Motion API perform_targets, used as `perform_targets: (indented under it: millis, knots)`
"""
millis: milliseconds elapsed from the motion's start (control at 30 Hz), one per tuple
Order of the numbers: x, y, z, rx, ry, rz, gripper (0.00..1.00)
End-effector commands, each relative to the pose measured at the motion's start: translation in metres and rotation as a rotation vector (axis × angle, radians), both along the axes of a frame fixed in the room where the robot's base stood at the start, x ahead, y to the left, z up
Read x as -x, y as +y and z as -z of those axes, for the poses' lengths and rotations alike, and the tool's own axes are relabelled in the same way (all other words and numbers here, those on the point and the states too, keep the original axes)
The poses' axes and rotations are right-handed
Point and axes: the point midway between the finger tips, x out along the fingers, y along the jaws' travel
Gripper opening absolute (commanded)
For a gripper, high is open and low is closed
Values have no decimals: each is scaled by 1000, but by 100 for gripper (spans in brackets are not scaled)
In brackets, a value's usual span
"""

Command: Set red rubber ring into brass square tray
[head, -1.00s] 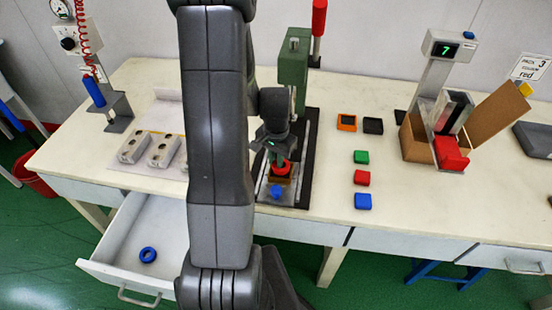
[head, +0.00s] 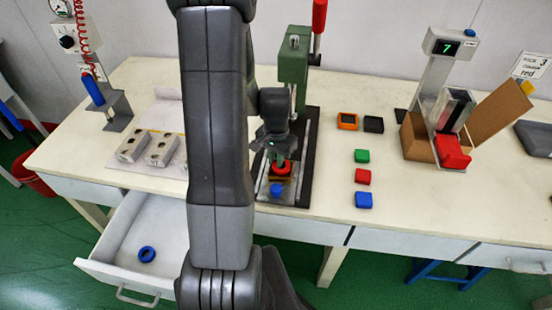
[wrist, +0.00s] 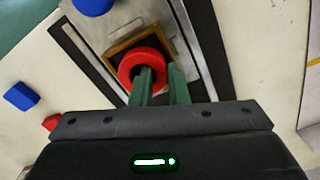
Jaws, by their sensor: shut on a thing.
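The red rubber ring (wrist: 143,66) is in my gripper (wrist: 158,82). One green finger is inside its hole and the other outside, so the fingers pinch its wall. The brass square tray (wrist: 113,54) is directly below or around the ring, on the metal plate of the green press. The ring lies within the tray's outline, towards one side; I cannot tell whether it touches the floor. In the head view the ring (head: 279,170) shows under my gripper (head: 280,158), and only a little of the tray (head: 290,179) shows.
A blue knob (head: 277,189) is just in front of the tray. The green press (head: 293,65) with a red handle stands behind. Green (head: 362,156), red (head: 363,176) and blue (head: 363,200) blocks lie to the right. An open drawer (head: 115,235) holds a blue ring (head: 147,254).

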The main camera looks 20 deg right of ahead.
Motion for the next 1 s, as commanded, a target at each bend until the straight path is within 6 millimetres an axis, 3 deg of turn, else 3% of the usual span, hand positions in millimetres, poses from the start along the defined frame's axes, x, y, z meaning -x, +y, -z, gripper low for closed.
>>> perform_targets:
  millis: [167, 200, 300, 667, 833, 1000]
  knots:
    - [0, 0, 0, 0, 0, 0, 0]
    - [0, 0, 0, 0, 0, 0, 20]
    - [0, 0, 0, 0, 0, 0, 40]
    - [-1, 0, -7, 1, -3, 0, 40]
    - [-1, -1, -31, 3, -6, 0, 40]
    - [-1, -1, -66, 3, -7, 0, 40]
